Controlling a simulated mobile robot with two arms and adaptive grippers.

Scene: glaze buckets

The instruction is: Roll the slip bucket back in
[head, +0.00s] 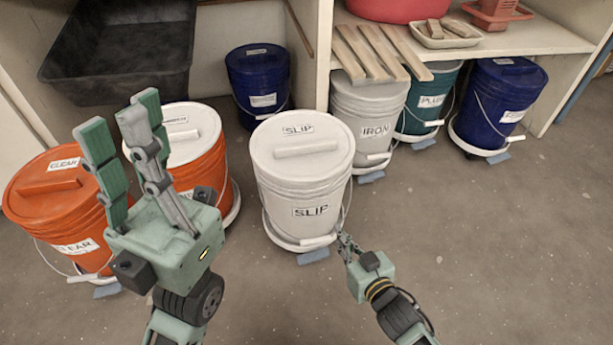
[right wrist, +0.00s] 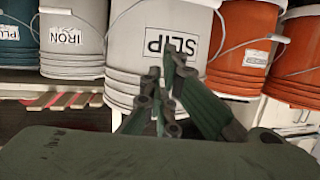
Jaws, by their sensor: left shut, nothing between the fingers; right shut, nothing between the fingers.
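The white slip bucket (head: 302,180) stands upright on a white wheeled dolly (head: 290,240), lid on, labels facing up and forward. It sits forward of the iron bucket (head: 368,115) and the blue bucket (head: 257,85) at the back. It also shows upside down in the right wrist view (right wrist: 130,55). My right gripper (head: 345,240) is shut and empty, low beside the bucket's front right, close to its bail grip (head: 318,242); I cannot tell whether they touch. My left gripper (head: 118,115) is shut and empty, raised in front of the orange buckets and partly hiding them.
An orange clear bucket (head: 50,195) and a white-lidded orange bucket (head: 205,165) stand at left. A teal bucket (head: 425,105) and another blue bucket (head: 497,100) stand at right under the shelf (head: 520,42). A black tub (head: 115,80) hangs over the left bay. Floor (head: 500,240) at right is clear.

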